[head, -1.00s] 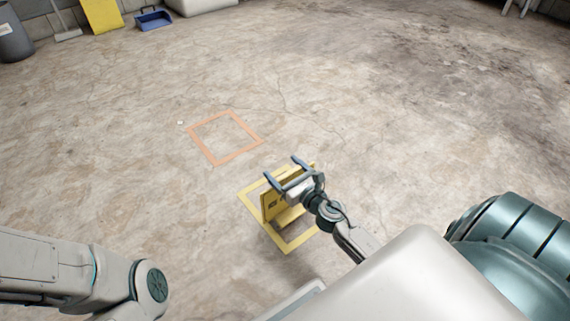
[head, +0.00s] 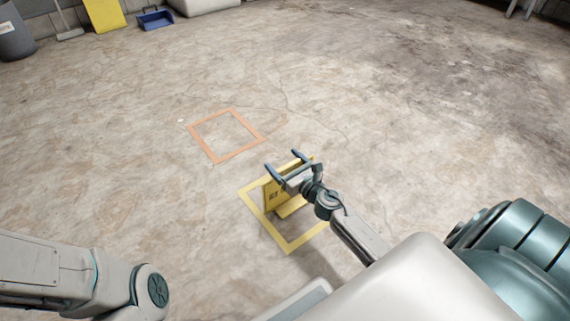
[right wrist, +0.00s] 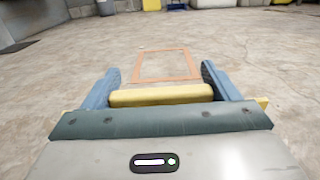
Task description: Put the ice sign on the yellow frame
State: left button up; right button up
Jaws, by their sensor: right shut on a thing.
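The yellow ice sign (head: 272,196) is a folded board with dark lettering, seen in the head view below and between the fingers of my right gripper (head: 284,161). That gripper is shut on its top edge, and the sign's yellow top (right wrist: 160,95) lies between the blue fingers in the right wrist view. The sign stands upright over the far part of the yellow frame (head: 270,232) marked on the floor. I cannot tell whether its feet touch the floor. The sign and gripper hide the frame's far right part. My left gripper is out of view.
An orange frame (head: 212,150) is marked on the floor beyond the yellow one and is empty. The floor around is clear.

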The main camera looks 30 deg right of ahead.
jog(key=shift+f, duration=0.1)
jog(key=o, duration=1.2)
jog(key=shift+r, duration=0.2)
jog(key=s+b, duration=0.5)
jog(key=s, duration=0.7)
jog(key=shift+d+b, duration=0.4)
jog(key=shift+d, duration=0.05)
